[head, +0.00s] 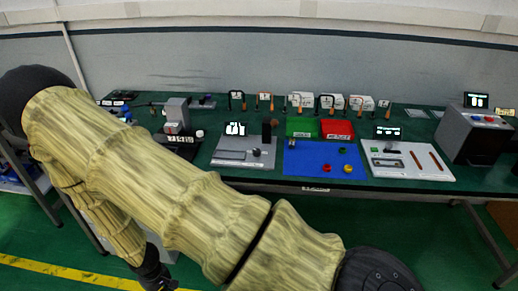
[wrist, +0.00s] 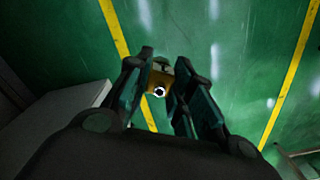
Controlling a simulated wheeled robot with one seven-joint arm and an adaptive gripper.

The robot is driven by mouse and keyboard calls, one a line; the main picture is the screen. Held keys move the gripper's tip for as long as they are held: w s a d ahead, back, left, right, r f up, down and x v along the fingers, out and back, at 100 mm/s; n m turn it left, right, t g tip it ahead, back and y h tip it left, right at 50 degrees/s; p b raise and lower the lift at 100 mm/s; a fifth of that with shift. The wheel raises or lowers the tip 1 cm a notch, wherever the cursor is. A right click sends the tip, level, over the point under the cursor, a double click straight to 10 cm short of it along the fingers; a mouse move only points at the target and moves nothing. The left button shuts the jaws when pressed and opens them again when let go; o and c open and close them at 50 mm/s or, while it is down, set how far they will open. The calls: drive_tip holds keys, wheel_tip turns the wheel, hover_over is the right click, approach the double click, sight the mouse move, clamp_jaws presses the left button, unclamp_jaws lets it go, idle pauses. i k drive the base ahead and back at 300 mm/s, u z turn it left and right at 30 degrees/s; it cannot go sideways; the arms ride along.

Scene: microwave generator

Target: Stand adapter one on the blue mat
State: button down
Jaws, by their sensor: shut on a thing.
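The blue mat (head: 322,161) lies on the green bench in the head view, with a small metal piece (head: 292,145) near its left back corner. Red (head: 326,167), yellow (head: 348,168) and green (head: 343,150) pieces are on its right part. In the wrist view my gripper (wrist: 161,74) is shut on a brass-coloured adapter (wrist: 158,79) with a pale ring around a dark hole. I cannot read any mark saying which adapter it is. The held adapter is over the green floor, away from the mat. My arm covers the lower left of the head view.
A grey panel (head: 232,161) stands left of the mat and a white panel (head: 402,173) right of it. Green (head: 302,127) and red (head: 338,129) trays stand behind. A grey box edge (wrist: 62,115) is left of my gripper.

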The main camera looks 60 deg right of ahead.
sight(346, 160)
drive_tip(key=z, duration=2.1)
drive_tip(key=i, duration=0.3)
